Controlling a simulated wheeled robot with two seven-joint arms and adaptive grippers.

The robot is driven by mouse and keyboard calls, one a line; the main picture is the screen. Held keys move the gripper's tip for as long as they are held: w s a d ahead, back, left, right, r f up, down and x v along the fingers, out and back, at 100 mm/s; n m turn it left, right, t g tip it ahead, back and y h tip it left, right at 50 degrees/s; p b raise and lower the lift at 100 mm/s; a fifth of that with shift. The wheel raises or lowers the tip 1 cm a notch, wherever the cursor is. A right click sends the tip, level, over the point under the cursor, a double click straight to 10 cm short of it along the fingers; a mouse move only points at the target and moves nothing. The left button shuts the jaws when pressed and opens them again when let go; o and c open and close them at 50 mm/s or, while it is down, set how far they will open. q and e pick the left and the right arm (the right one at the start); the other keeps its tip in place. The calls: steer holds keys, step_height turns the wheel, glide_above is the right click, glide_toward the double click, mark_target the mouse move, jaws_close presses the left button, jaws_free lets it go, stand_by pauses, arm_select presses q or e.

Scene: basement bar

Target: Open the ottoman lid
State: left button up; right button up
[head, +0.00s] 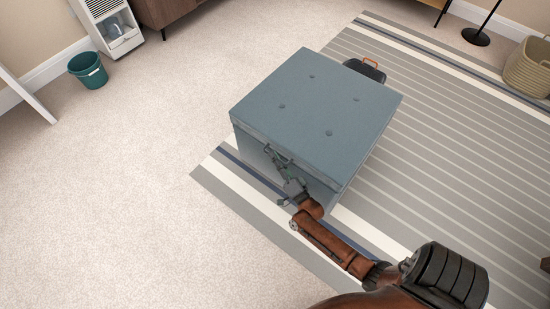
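The ottoman (345,182) is a blue-grey box standing on the striped rug. Its square, tufted lid (305,105) lies flat across the top and looks closed. My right gripper (277,157) is at the ottoman's front face, just under the lid's front edge. Its arm reaches up from the bottom right. The fingers are small and dark against the shaded front, so I cannot tell whether they are apart or whether they touch the lid. My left gripper is out of view.
A dark object with an orange handle (366,69) sits behind the ottoman's back right side. A teal bin (88,70) stands at the far left, and a woven basket (528,68) at the far right. Open carpet (150,160) lies to the left.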

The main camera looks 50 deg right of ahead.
steer(key=shift+c, duration=0.5)
jaws_close()
steer(key=shift+r, duration=0.15)
